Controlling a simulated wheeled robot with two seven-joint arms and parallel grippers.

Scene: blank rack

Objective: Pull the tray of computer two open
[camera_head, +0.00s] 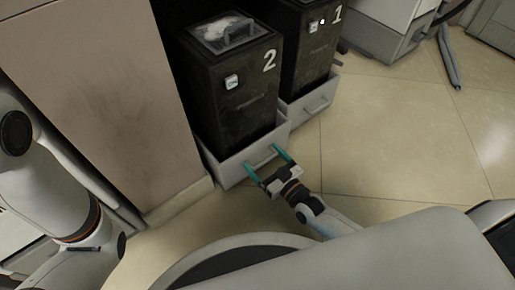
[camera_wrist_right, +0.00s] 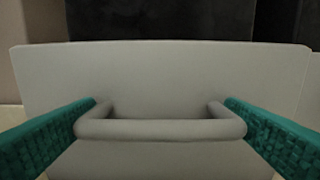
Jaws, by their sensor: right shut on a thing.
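Computer two (camera_head: 232,105) is a tall black case marked "2", standing upright in a light grey tray (camera_head: 232,172) at the centre of the head view. The tray front also fills much of the right wrist view (camera_wrist_right: 160,75). Its bar handle (camera_wrist_right: 160,129) shows whole there. My right gripper (camera_head: 265,159) is at the tray front, with its teal fingers shut on the two ends of the handle. How far the tray stands out is hard to tell. My left arm shows at the left of the head view, but its gripper is not visible.
Computer one (camera_head: 308,50), marked "1", stands behind and to the right in a similar grey tray (camera_head: 326,93). A large brown-grey panel (camera_head: 100,90) stands close on the left. Tiled floor (camera_head: 400,150) is clear to the right. A grey unit (camera_head: 385,25) stands at the back.

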